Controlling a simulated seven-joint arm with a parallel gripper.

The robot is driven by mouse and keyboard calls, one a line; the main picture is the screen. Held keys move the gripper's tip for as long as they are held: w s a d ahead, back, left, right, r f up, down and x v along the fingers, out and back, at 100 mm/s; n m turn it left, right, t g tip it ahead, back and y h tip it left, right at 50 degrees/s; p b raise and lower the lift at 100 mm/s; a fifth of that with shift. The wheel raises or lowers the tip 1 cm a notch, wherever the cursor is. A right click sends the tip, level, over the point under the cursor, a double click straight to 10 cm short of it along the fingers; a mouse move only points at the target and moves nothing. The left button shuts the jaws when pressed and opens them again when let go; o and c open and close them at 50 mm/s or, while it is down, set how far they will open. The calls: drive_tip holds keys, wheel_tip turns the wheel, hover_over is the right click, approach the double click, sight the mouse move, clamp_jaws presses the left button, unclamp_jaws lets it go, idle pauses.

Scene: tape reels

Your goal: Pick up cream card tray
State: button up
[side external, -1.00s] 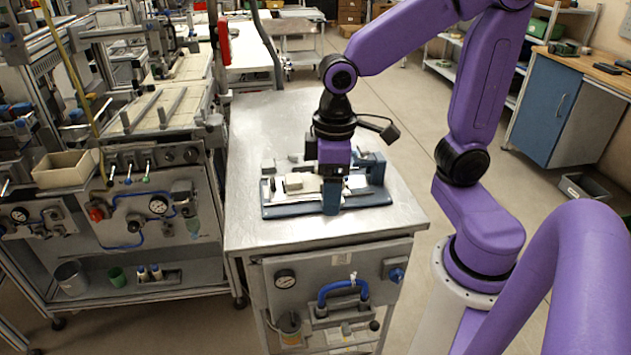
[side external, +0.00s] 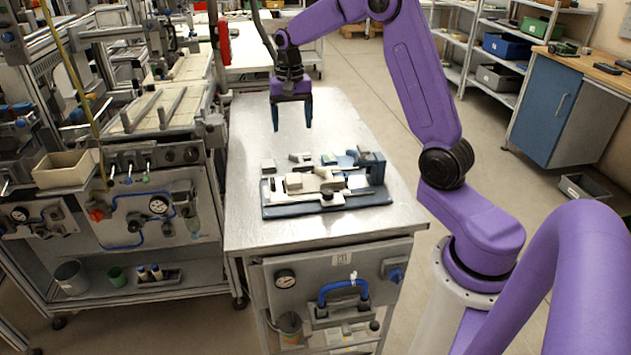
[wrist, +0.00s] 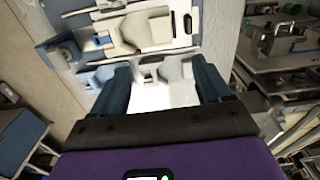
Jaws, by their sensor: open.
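A cream open-topped tray (side external: 66,168) sits on the equipment bench at the left in the side view, well away from my gripper. Cream and white parts (side external: 318,180) lie on a blue-based fixture (side external: 290,211) on the metal table; I cannot tell whether one of them is the card tray. My gripper (side external: 291,127) is open and empty, pointing down above the far part of the table, behind the fixture. In the wrist view, my gripper (wrist: 160,62) has its two dark fingers wide apart, with cream parts (wrist: 148,28) beyond them.
The metal table (side external: 265,232) has bare room around the fixture. A blue block (side external: 372,167) rises at the fixture's right end. The equipment bench (side external: 150,190) stands close on the left. A blue cabinet (side external: 548,115) is at the far right.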

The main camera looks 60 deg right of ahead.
hover_over(294, 178)
drive_tip(key=f, duration=0.8)
drive_tip(key=d+f, duration=0.1)
drive_tip(key=f, duration=0.3)
drive_tip(key=shift+a+f, duration=0.15)
drive_tip(key=shift+f, duration=0.8)
drive_tip(key=shift+a+f, duration=0.2)
drive_tip(key=shift+f, duration=0.7)
drive_tip(key=shift+a+f, duration=0.15)
drive_tip(key=shift+f, duration=0.8)
drive_tip(key=c, duration=1.3)
